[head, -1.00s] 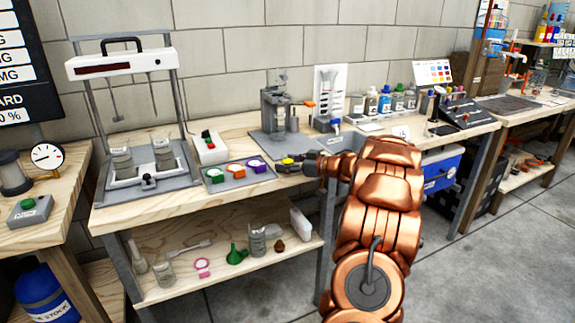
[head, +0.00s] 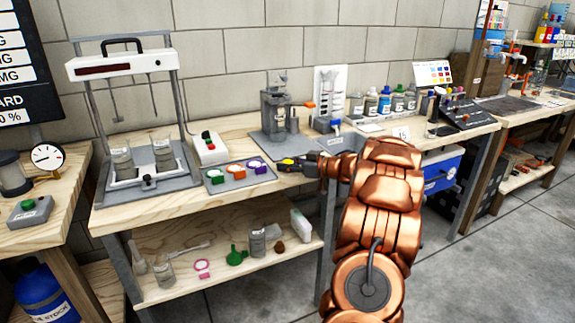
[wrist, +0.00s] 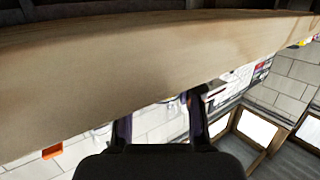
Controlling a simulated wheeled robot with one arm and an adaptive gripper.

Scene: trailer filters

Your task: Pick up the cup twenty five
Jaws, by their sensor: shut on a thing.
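My gripper (head: 291,165) is at the front of the bench, right of a grey tray (head: 212,188). It is shut on a small yellow-topped cup (head: 287,161), mostly hidden by the fingers. The tray holds a green cup (head: 217,174), an orange cup (head: 237,170) and a purple cup (head: 259,168) with pale round tops. Their numbers are too small to read. In the wrist view my gripper's fingers (wrist: 160,118) stand apart, and their tips meet a broad beige surface (wrist: 150,80). The held cup cannot be made out there.
A grey press (head: 275,110) stands behind my gripper. Bottles (head: 385,103) line the back right. The lower shelf (head: 185,285) holds glassware and a green funnel (head: 236,257).

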